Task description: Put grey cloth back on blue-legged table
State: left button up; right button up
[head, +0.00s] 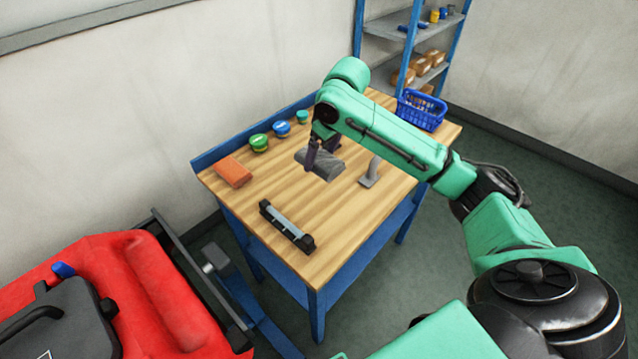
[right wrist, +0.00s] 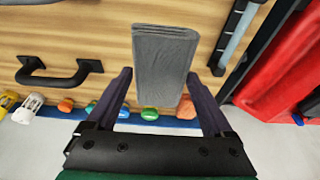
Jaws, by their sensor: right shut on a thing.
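The grey cloth (head: 322,165) is a folded, flat bundle over the middle of the wooden top of the blue-legged table (head: 340,225). My right gripper (head: 318,150) reaches it from above, and the cloth (right wrist: 165,60) sits between its two dark fingers (right wrist: 160,90) in the right wrist view. The right gripper is shut on the cloth. I cannot tell whether the cloth touches the tabletop. My left gripper is not in view.
A red machine (head: 150,290) is at left, a shelf (head: 410,45) behind. Bare wood lies between.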

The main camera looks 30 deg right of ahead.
jog(key=x, duration=0.6)
jog(key=s+x, duration=0.1)
jog(key=x, duration=0.2)
jog(key=shift+d+f+p, duration=0.15)
jog(key=shift+d+p, duration=0.15)
jog(key=shift+d, duration=0.15)
notch_tip(320, 180, down, 3)
jog(key=shift+s+r, duration=0.15)
jog(key=shift+r, duration=0.05)
jog(key=shift+f, duration=0.1)
jog(key=o, duration=1.3)
jog(key=shift+o, duration=0.2)
jog(key=v, duration=1.2)
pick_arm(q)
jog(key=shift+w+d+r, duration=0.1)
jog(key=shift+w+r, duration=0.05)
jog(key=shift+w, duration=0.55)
